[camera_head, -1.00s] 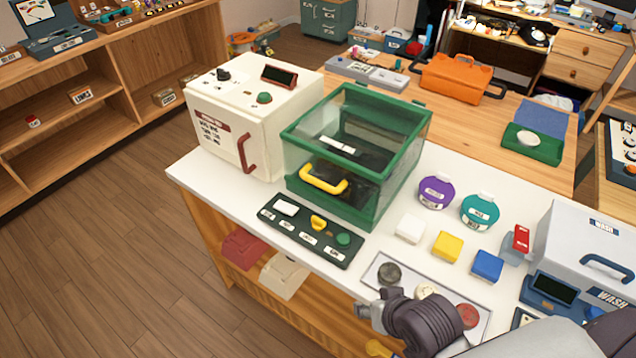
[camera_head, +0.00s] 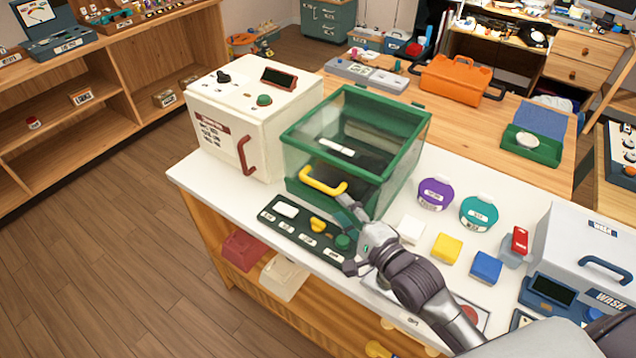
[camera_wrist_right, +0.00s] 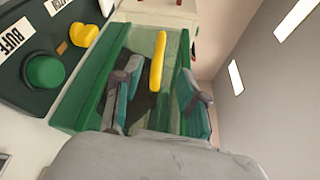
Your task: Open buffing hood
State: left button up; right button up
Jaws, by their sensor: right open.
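The buffing hood is a clear box with a green frame (camera_head: 408,168) on the white counter. Its yellow handle (camera_head: 318,183) is on the front face, and the front looks closed. My right gripper (camera_head: 346,206) is at the right end of the handle, in front of the hood. In the right wrist view the open gripper (camera_wrist_right: 160,95) has its two teal fingers apart. The yellow handle (camera_wrist_right: 157,62) appears between them, a little beyond; I cannot tell whether they touch it. My left gripper is not in view.
A dark control panel (camera_head: 296,238) with knobs lies just before the hood. A cream machine (camera_head: 240,140) stands close on the left. Purple (camera_head: 435,194) and teal (camera_head: 478,213) jars stand at right, with coloured blocks nearer.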

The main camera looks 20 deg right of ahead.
aim_at(322, 189)
jog(key=p+x, duration=0.1)
jog(key=x, duration=0.9)
jog(key=shift+w, duration=0.2)
grip_shut()
